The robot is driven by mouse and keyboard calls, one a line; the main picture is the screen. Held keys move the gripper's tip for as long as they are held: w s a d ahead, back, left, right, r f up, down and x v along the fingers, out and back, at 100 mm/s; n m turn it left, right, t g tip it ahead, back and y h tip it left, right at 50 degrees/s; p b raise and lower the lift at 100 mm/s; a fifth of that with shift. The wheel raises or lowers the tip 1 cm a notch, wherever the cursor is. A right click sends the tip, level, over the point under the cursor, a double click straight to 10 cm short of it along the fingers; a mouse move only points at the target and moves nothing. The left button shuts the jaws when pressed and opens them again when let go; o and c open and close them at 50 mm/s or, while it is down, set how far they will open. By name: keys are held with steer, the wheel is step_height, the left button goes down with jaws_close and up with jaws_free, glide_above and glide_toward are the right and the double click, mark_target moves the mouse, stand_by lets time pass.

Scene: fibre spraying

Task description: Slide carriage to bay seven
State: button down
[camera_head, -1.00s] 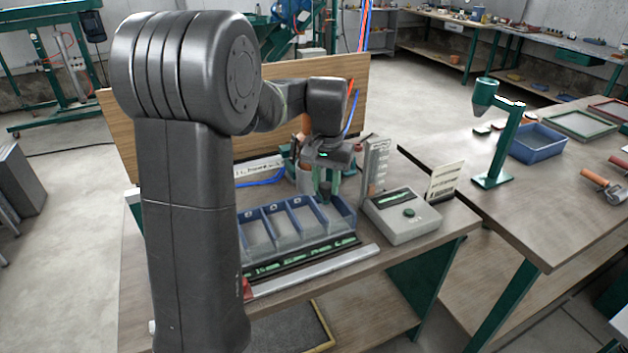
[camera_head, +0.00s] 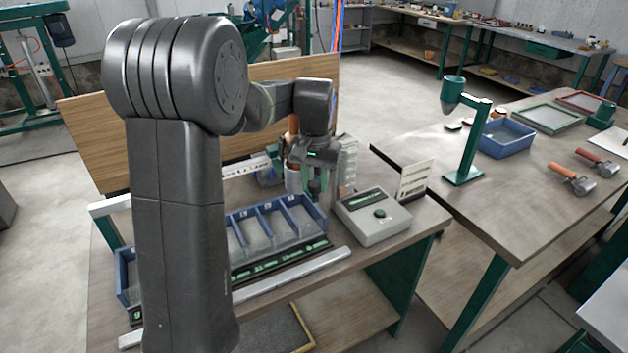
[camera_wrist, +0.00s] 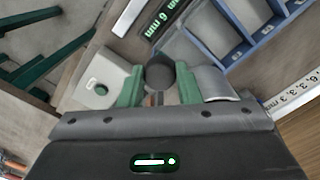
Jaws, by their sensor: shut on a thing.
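My gripper (camera_head: 318,186) is shut on a dark round knob (camera_wrist: 160,72), which I take to be the carriage's handle; green fingers flank it in the wrist view. The rest of the carriage is largely hidden by my gripper and wrist. A pale cylinder (camera_head: 293,180) stands just left of the fingers. The blue bay tray (camera_head: 324,226) has several compartments in a row, and my gripper is at its right end. A black label strip (camera_head: 285,260) with green writing runs along the front. Its bay numbers are too small to read. My arm hides part of the row.
A grey box with a green button (camera_head: 374,220) stands right of the tray, close to my gripper. A sign card (camera_head: 416,180) stands behind it. A pale metal bar (camera_head: 300,272) lies in front. A wooden panel (camera_head: 90,140) rises behind. A green stand (camera_head: 463,150) is on the right bench.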

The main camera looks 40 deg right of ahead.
steer(key=c, duration=1.3)
jaws_free()
steer(key=shift+d+r, duration=0.15)
steer(key=shift+d, duration=0.05)
steer(key=shift+o, duration=1.2)
steer(key=shift+d, duration=0.15)
step_height(320, 180, up, 14)
steer(key=b, duration=0.1)
steer(key=shift+f, duration=0.2)
step_height(320, 180, down, 14)
steer(key=shift+r+p, duration=0.1)
steer(key=shift+p, duration=0.4)
steer(key=shift+a, duration=0.25)
